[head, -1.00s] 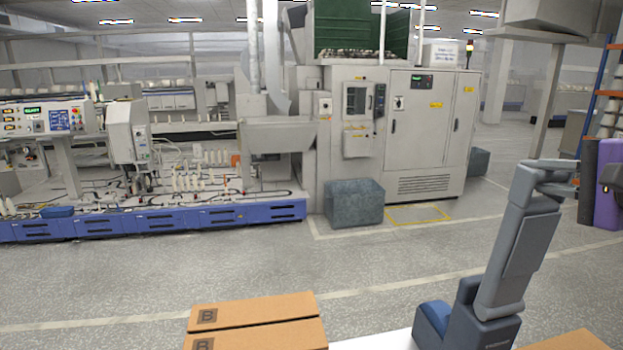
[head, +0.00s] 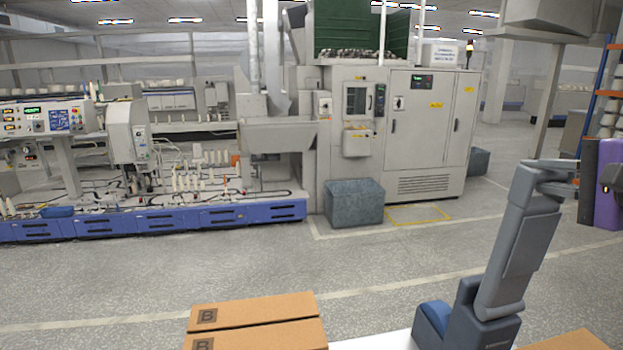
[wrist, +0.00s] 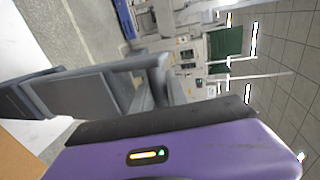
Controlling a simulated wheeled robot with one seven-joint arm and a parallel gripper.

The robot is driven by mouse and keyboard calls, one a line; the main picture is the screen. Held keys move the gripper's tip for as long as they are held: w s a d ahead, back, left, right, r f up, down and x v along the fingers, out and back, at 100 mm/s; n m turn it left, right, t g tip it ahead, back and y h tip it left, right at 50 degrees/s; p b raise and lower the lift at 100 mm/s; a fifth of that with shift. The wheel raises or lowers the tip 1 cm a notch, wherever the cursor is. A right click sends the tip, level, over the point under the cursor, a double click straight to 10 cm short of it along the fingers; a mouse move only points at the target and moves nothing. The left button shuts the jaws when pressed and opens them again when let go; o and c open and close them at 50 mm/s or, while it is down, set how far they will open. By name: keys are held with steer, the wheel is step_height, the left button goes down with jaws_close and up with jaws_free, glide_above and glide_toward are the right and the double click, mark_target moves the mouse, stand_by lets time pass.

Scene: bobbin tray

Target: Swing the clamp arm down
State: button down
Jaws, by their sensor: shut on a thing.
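I cannot make out a clamp arm in either view. Nothing that I can name as a bobbin tray shows close by. The jaws of my gripper do not show in the head view. In the wrist view a close casing blocks the lower part, and no fingertips can be seen. What the gripper holds is hidden.
Cardboard boxes (head: 255,312) marked B lie at the bottom of the head view. Beyond open grey floor stand a long blue-based machine (head: 150,222) with white bobbins, a grey bin (head: 354,205) and a tall pale cabinet (head: 425,125). A yellow floor outline lies before the cabinet.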

steer(key=shift+r, duration=0.15)
stand_by(0.4)
steer(key=f+p+v, duration=0.1)
steer(key=p+v, duration=0.1)
steer(key=v, duration=0.4)
steer(key=shift+s+d, duration=0.2)
steer(key=shift+s, duration=0.3)
steer(key=c, duration=1.6)
jaws_free()
steer(key=shift+s+f, duration=0.1)
steer(key=shift+f, duration=0.05)
steer(key=shift+o, duration=0.2)
steer(key=shift+f, duration=0.1)
steer(key=shift+f, duration=0.25)
